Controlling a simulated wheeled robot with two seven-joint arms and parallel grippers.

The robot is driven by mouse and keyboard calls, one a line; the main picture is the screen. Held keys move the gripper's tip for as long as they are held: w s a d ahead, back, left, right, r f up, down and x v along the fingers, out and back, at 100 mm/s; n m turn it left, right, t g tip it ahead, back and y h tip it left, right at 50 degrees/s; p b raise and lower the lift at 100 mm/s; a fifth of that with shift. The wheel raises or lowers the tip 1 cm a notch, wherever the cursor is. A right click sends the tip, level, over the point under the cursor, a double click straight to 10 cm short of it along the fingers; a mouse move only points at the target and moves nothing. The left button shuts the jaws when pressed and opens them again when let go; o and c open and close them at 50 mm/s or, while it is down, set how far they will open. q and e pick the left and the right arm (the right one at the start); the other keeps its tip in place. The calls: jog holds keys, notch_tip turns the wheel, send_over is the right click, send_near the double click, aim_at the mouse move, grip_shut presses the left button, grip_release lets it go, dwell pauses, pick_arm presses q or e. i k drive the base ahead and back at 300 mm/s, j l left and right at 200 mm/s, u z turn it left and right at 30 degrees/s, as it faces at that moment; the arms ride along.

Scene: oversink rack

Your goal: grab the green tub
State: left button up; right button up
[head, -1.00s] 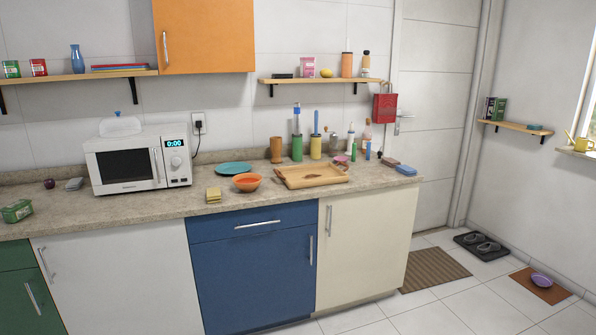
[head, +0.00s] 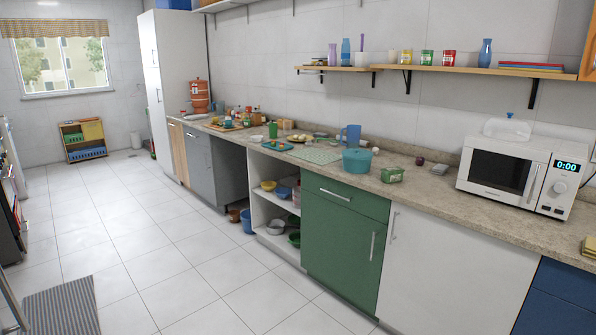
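A small green tub (head: 392,174) sits on the stone countertop (head: 430,194), near the front edge above the white cabinet. It looks boxy, with a paler top. A teal pot (head: 357,161) stands just left of it, and a small dark round item (head: 420,161) lies behind it to the right. Neither of my grippers shows in the head view.
A white microwave (head: 508,174) stands right of the tub. A blue jug (head: 351,135), a pale green board (head: 314,154) and several dishes crowd the counter to the left. Shelves (head: 470,70) hang above. The tiled floor (head: 170,250) before the cabinets is mostly clear.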

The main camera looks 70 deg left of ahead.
aim_at(393, 174)
jog(key=u, duration=1.8)
jog(key=i, duration=0.25)
